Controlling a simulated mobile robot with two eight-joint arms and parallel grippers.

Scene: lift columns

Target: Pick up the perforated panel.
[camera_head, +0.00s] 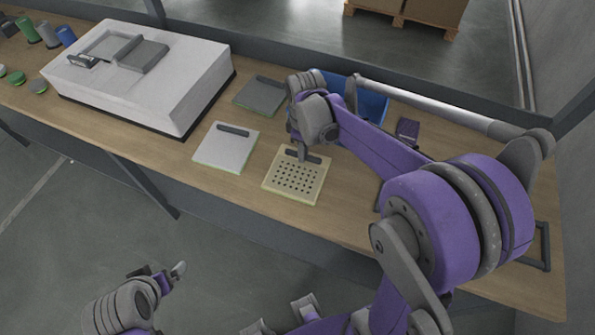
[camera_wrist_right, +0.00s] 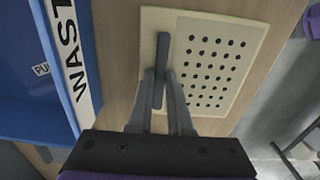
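The perforated panel (camera_head: 294,183) is a flat cream square plate with a grid of dark holes and a dark bar handle along one side. It lies on the wooden bench (camera_head: 343,211). It also shows in the right wrist view (camera_wrist_right: 215,62). My right gripper (camera_head: 303,157) is down at the handle, its two fingers closely on either side of the bar (camera_wrist_right: 160,78), seemingly closed on it. In the head view the arm partly hides the handle. My left gripper (camera_head: 162,275) is low at the left, away from the bench and empty; its finger opening is unclear.
A plain pale panel (camera_head: 226,148) lies left of the perforated one, and a dark grey panel (camera_head: 260,96) behind. A blue waste bin (camera_head: 372,104) stands close behind my right arm. A large white fixture (camera_head: 140,78) and coloured cylinders (camera_head: 47,34) stand left.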

